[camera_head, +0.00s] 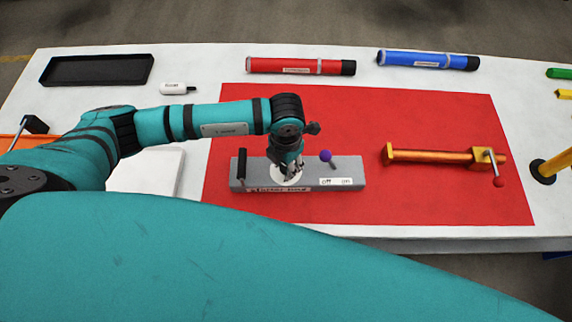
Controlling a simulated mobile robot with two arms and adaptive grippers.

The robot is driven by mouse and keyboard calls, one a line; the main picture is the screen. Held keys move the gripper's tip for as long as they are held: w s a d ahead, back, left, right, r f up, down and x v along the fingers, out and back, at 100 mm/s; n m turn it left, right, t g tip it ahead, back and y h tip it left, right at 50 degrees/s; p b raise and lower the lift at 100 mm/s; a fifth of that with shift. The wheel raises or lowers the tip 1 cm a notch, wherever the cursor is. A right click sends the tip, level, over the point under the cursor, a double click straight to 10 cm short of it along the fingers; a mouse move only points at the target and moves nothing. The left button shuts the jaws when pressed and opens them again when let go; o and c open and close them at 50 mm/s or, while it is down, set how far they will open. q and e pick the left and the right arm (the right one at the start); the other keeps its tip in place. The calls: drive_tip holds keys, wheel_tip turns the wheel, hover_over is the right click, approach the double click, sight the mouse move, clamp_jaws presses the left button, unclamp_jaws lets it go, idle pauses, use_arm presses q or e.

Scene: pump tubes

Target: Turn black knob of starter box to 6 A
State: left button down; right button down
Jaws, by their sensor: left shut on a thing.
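The starter box (350,172) is a long grey block with printed labels on its front, lying on the red mat (420,120). A white round dial (276,176) sits on its top near the middle. My left gripper (289,173) points down at this dial and is shut on the black knob there. The knob is mostly hidden by the fingers, and its setting cannot be read. A black handle (241,165) stands at the box's left end. A purple-balled lever (326,156) stands right of the gripper, above the "Off" and "On" labels. My right gripper does not show.
A red tube (290,66) and a blue tube (425,60) lie at the back. An orange clamp-like tool (430,157) lies right on the mat. A black tray (95,70) and a small white labelled item (175,88) are at the back left.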

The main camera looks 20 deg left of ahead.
use_arm(q)
drive_tip(key=m+b, duration=0.2)
drive_tip(key=b, duration=0.1)
drive_tip(key=m+b, duration=0.5)
drive_tip(key=b, duration=0.1)
drive_tip(key=shift+f+m+b, duration=0.25)
drive_tip(key=shift+m+b, duration=0.05)
drive_tip(key=shift+m, duration=0.1)
drive_tip(key=shift+r+m+b, duration=0.25)
drive_tip(key=shift+m+b, duration=0.75)
drive_tip(key=shift+b, duration=0.15)
drive_tip(key=c, duration=0.9)
unclamp_jaws()
drive_tip(key=shift+c, duration=0.2)
drive_tip(key=shift+r, duration=0.15)
wheel_tip(320, 180, up, 12)
drive_tip(key=shift+f, duration=0.2)
